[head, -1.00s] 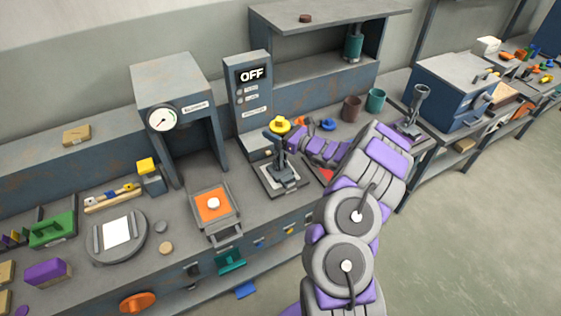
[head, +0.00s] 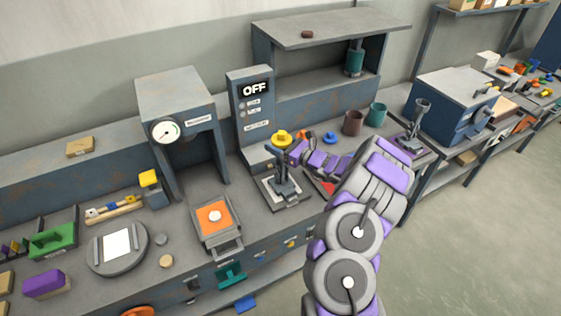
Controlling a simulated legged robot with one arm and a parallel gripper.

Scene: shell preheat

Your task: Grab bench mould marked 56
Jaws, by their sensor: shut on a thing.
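A dark grey upright mould (head: 284,187) stands on a pale square plate (head: 299,203) at the middle of the bench. My gripper (head: 279,158) is at the upper part of this mould, reaching in from the right, and is shut on it. The fingertips are small and partly merge with the dark mould. A similar dark grey upright piece (head: 419,112) stands on a purple plate further right. I cannot read a number 56 on either one.
A yellow knob (head: 281,137) is just behind my gripper. The control post (head: 248,112) reads OFF. An orange-topped tray (head: 205,236) sits left of the mould. Two cups, brown (head: 353,122) and teal (head: 377,114), stand behind my arm. Open floor lies at right.

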